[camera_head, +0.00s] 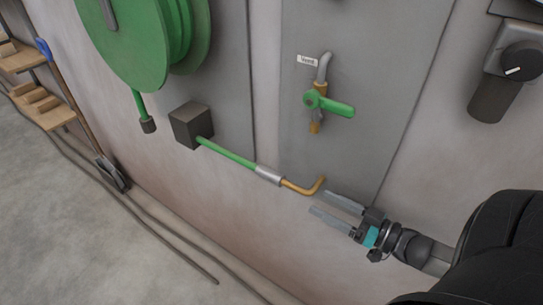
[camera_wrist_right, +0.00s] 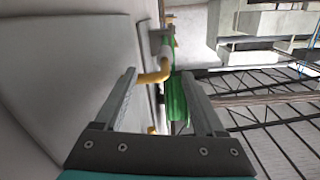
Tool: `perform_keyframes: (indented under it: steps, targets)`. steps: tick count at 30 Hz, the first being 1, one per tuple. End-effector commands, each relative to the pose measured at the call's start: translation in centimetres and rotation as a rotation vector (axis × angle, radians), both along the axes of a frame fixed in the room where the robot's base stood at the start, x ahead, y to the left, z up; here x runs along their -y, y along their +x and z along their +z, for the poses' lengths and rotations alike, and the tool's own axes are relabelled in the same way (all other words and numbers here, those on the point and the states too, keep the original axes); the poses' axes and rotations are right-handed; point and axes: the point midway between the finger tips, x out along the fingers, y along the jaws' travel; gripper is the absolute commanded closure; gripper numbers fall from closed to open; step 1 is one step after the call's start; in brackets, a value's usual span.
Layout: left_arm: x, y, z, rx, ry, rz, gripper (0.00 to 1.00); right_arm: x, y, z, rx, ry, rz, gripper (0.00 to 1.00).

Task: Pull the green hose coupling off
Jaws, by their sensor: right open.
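The green hose (camera_head: 230,153) runs from a dark box on the wall to a silver coupling sleeve (camera_head: 268,175). The sleeve sits on a brass elbow pipe (camera_head: 304,188) whose bent end turns up at the wall. My right gripper (camera_head: 319,202) is open and empty, its fingertips just right of and below the elbow, apart from the sleeve. In the right wrist view the elbow (camera_wrist_right: 154,77) shows between the open fingers, with the pale sleeve (camera_wrist_right: 166,54) beyond it. My left gripper is not in view.
A green hose reel (camera_head: 140,45) hangs on the wall at upper left. The dark box (camera_head: 190,125) holds the hose's left end. A green-handled valve (camera_head: 335,106) is above the elbow. A grey unit with a black knob (camera_head: 519,61) is at upper right. A shovel (camera_head: 75,110) leans at left.

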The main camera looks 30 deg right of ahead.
Motion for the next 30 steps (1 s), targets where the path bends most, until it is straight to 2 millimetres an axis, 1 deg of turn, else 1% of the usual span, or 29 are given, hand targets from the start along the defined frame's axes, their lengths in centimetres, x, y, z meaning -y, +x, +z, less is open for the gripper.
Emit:
perform_keyframes:
  steps: [1, 3, 7, 11, 15, 24, 30]
  targets:
    - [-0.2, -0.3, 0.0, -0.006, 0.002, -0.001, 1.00, -0.4, 0.1, 0.8, 0.014, 0.011, 0.020, 0.28]
    - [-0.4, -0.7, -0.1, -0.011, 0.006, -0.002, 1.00, -0.7, 0.3, 1.3, 0.025, 0.020, 0.033, 0.28]
    - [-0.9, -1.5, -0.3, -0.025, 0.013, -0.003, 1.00, -1.2, 1.4, 1.4, 0.030, 0.023, 0.035, 0.28]
    - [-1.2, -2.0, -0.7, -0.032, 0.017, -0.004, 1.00, -1.9, 3.4, 1.4, 0.031, 0.021, 0.035, 0.28]
    - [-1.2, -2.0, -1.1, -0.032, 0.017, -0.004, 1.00, -2.9, 5.7, 1.3, 0.031, 0.020, 0.034, 0.28]
    - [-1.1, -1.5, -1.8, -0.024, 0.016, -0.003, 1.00, -4.7, 10.2, 1.3, 0.029, 0.021, 0.032, 0.28]
    - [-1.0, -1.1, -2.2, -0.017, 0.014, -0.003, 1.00, -5.7, 12.6, 1.2, 0.027, 0.020, 0.032, 0.28]
